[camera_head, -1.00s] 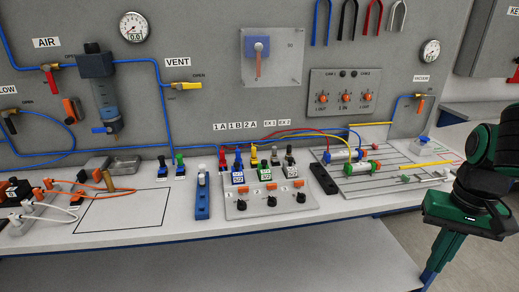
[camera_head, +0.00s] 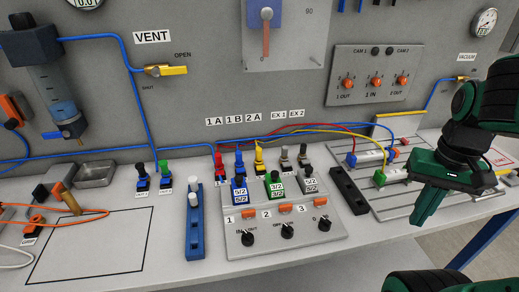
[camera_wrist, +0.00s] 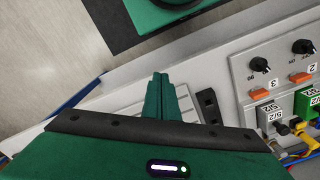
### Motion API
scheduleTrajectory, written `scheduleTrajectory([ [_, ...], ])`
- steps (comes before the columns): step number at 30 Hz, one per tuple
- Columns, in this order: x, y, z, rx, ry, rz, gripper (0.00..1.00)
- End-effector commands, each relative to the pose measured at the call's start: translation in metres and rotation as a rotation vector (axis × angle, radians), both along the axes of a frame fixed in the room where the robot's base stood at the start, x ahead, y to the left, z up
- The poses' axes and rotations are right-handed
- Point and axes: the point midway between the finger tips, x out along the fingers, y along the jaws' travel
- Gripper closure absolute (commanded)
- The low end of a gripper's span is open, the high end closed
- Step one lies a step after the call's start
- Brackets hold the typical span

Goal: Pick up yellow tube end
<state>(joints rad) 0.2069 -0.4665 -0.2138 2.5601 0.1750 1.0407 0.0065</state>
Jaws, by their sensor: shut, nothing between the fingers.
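In the head view a yellow tube (camera_head: 337,132) arcs from the 2A label area to the slotted plate on the right. In the wrist view a yellow fitting (camera_wrist: 282,130) shows at the right edge beside the valve blocks. My gripper (camera_head: 421,218) points down over the right part of the bench, apart from both fittings. Its fingers are together and empty; they also show in the wrist view (camera_wrist: 160,76).
The valve panel (camera_head: 285,243) with knobs and orange buttons stands at centre. A black slotted bar (camera_head: 349,190) lies between it and the slotted plate (camera_head: 400,203). A blue bar (camera_head: 195,225) stands left of the panel. Bare bench is left in the outlined rectangle (camera_head: 95,245).

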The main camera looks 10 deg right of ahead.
Motion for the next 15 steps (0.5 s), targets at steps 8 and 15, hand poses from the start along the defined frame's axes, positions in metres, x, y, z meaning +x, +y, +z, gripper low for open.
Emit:
scheduleTrajectory([
  [8, -0.0001, 0.0, 0.0, 0.0, 0.0, 0.0, 1.0],
  [15, -0.0029, 0.0005, 0.008, -0.004, -0.021, -0.035, 0.63],
])
